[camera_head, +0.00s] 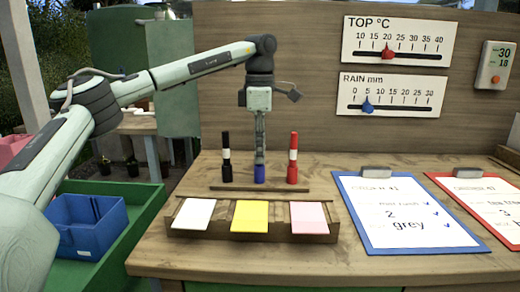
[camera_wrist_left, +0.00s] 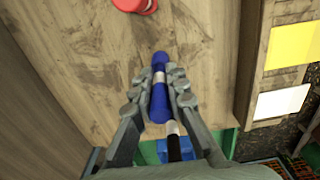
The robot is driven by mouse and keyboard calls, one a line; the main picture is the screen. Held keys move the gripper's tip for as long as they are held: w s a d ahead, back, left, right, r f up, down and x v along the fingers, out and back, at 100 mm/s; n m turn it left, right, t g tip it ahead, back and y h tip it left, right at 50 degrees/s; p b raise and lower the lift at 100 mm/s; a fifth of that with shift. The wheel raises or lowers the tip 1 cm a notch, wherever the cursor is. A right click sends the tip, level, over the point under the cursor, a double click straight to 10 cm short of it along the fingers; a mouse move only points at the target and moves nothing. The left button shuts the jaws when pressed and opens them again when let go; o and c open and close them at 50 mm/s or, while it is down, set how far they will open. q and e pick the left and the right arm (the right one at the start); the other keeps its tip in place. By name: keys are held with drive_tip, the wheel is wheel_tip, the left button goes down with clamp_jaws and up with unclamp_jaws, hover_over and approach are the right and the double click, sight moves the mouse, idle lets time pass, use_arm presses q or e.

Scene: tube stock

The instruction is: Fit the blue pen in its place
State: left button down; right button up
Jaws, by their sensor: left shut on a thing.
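The blue pen (camera_head: 260,173) is upright between the fingers of my left gripper (camera_head: 260,150), which points straight down and is shut on it. Its blue lower end is at the thin wooden strip (camera_head: 240,187), between the black pen (camera_head: 227,160) and the red pen (camera_head: 292,160), both upright there. I cannot tell whether it rests in the strip or just above it. In the left wrist view the blue pen (camera_wrist_left: 158,98) lies between both fingers (camera_wrist_left: 160,90). The red pen (camera_wrist_left: 136,4) is at the top edge. My right gripper is out of view.
A wooden tray (camera_head: 250,238) with white, yellow and pink note pads is in front of the pens. A blue clipboard (camera_head: 405,252) and a red clipboard (camera_head: 440,178) lie right. A blue bin (camera_head: 85,222) stands left, off the bench. The bench's back panel (camera_head: 300,110) rises behind.

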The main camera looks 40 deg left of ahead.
use_arm(q)
drive_tip(key=c, duration=1.4)
unclamp_jaws()
drive_tip(key=shift+c, duration=0.2)
wheel_tip(320, 180, up, 12)
drive_tip(key=shift+r, duration=0.1)
